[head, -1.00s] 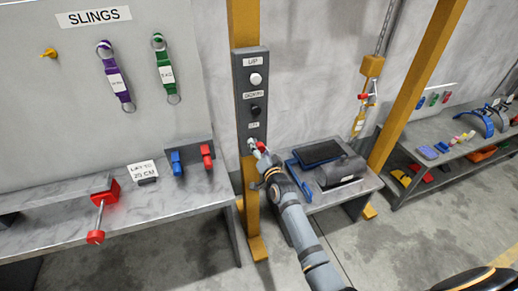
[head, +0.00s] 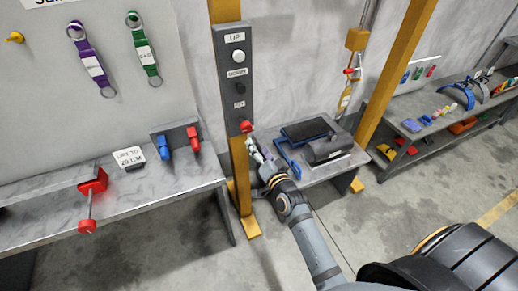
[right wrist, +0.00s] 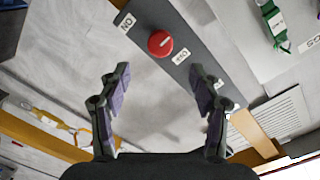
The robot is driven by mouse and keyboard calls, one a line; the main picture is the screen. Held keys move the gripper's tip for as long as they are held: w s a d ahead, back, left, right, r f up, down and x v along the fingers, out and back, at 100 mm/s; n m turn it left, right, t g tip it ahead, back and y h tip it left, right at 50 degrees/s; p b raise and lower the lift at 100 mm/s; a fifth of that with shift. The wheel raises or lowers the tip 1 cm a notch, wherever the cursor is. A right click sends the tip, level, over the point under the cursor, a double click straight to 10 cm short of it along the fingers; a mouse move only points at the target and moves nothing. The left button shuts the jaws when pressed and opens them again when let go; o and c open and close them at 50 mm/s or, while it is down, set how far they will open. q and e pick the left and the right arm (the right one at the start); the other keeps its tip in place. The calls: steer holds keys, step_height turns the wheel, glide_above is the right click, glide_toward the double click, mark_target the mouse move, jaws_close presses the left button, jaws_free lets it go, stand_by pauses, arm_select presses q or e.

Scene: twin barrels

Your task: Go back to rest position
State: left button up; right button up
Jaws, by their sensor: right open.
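My right gripper (head: 254,148) is open and empty, just below and in front of the red knob (head: 246,127) at the bottom of the grey control panel (head: 229,60). In the right wrist view the open fingers (right wrist: 160,88) stand apart with nothing between them. The red knob (right wrist: 160,43) shows beyond them, clear of both fingers, on the grey panel with small ON and OFF-like labels, one hard to read. My left gripper is not in view.
The panel is fixed to a yellow post (head: 243,190). A workbench (head: 130,205) with a red clamp (head: 92,186) stands at left. A low table (head: 330,170) with a tablet stands right of the post. Open concrete floor (head: 300,240) lies in front.

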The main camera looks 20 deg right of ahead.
stand_by(0.3)
steer(key=s+f+n+g, duration=0.1)
steer(key=s+f+g, duration=0.1)
steer(key=f, duration=0.7)
steer(key=s+f+n+g, duration=0.1)
steer(key=s+f+g, duration=0.1)
steer(key=f, duration=0.8)
steer(key=s+d+f+n+g, duration=0.1)
steer(key=s+f+n+g, duration=0.15)
steer(key=s+f, duration=0.5)
steer(key=s+d+f+n+g, duration=0.1)
steer(key=s+d+f+g, duration=0.3)
steer(key=f, duration=0.7)
steer(key=s+d+f+n+g, duration=0.1)
steer(key=s+f, duration=0.3)
steer(key=s, duration=0.6)
steer(key=s+d+f+n+g+h, duration=0.1)
steer(key=s+f, duration=0.4)
steer(key=s, duration=0.5)
steer(key=s+d+f+n+g, duration=0.1)
steer(key=s+f+g, duration=0.2)
steer(key=s, duration=0.7)
step_height(320, 180, down, 2)
steer(key=shift+n+g, duration=0.35)
